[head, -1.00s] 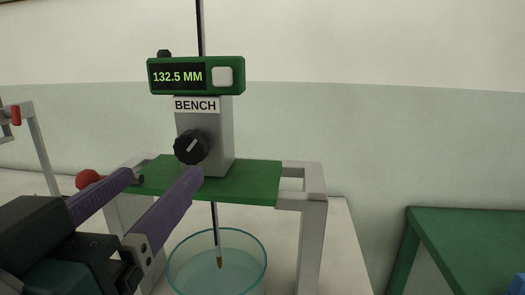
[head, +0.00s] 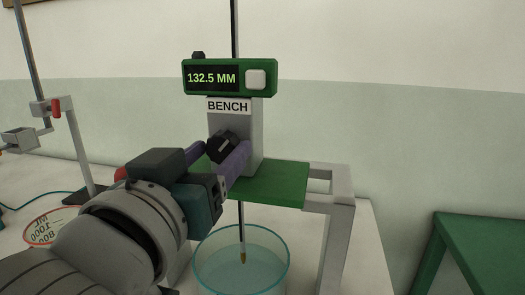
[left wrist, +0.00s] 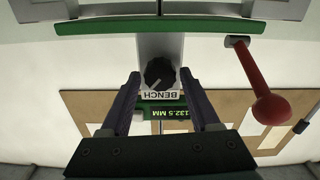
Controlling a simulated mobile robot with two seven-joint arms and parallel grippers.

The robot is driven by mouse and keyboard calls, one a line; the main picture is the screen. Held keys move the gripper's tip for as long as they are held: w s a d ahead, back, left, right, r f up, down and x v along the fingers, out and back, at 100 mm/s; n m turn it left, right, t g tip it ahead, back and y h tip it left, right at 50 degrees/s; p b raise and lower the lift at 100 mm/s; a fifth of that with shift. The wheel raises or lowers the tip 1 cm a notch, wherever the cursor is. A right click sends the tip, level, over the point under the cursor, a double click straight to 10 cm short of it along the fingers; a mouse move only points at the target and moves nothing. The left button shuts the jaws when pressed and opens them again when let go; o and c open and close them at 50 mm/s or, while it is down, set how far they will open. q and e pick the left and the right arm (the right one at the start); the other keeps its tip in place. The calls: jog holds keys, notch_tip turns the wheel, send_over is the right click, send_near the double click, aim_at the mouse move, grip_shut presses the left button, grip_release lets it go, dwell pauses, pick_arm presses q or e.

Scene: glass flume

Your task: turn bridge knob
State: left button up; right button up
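The black bridge knob (head: 222,147), with a pale pointer line, sits on the front of the grey block under the BENCH label (head: 227,106). The green display above (head: 228,78) reads 132.5 MM. My left gripper (head: 221,154) is open, with its purple fingers on either side of the knob. In the left wrist view the knob (left wrist: 160,73) lies between the fingertips (left wrist: 160,76), with a gap visible on both sides. Part of the knob is hidden by the near finger in the head view. My right gripper is not in view.
A green bridge plate (head: 275,184) on a pale frame (head: 338,215) spans a glass vessel of water (head: 242,265) with a thin rod hanging into it. A red ball handle (left wrist: 272,108) stands beside the block. A green table (head: 485,232) is at right.

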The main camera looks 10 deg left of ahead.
pick_arm(q)
grip_shut()
jog(key=shift+r+m+p, duration=0.15)
jog(key=shift+m+p, duration=0.3)
jog(key=shift+m, duration=0.55)
jog(key=m, duration=0.2)
jog(key=shift+m, duration=0.4)
jog(key=shift+o, duration=1.5)
grip_release()
jog(key=s+b, duration=0.1)
jog(key=s, duration=0.9)
jog(key=shift+a, duration=0.15)
